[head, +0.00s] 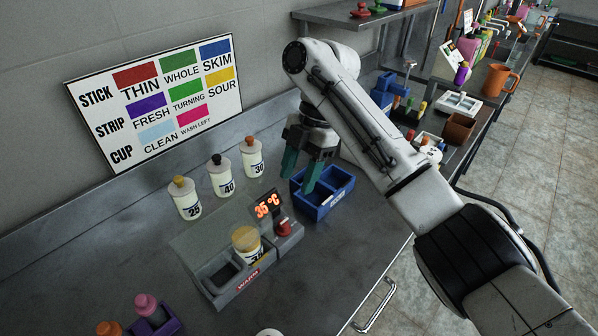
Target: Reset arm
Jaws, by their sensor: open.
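My gripper (302,174) hangs from my white arm near the middle of the view, its two teal fingers apart and pointing down. Nothing shows between the fingers. The fingers are over or just in front of the left part of a blue divided bin (338,203); I cannot tell how high above it they are. My arm reaches in from the lower right and hides part of the bench behind it.
A grey warmer (212,297) with a 35 °C display (267,205) holds a yellow-topped jar (246,241). Bottles marked 25 (186,200), 40 (221,178) and 30 (252,159) stand behind it. A colour chart (158,98) leans on the wall.

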